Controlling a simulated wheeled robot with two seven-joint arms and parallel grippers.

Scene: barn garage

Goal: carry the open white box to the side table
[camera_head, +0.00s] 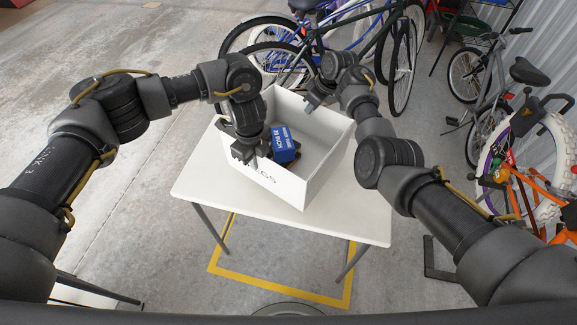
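The open white box (318,178) stands on a white table (345,222), turned at an angle, with dark lettering on its front wall. A blue box with white print (284,146) lies inside it. My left gripper (244,156) is at the rim of the box's front-left wall, pointing down. My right gripper (314,101) is at the rim of the back-right wall. Whether either gripper is closed on the wall cannot be made out. Part of the box's inside is hidden by my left gripper.
A pale surface with dark legs (78,297) shows at the bottom left, mostly cut off. Bicycles (395,62) stand behind the table. An orange bike (520,180) stands at the right. Yellow floor tape (282,285) lies beneath the table. The concrete floor at the left is clear.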

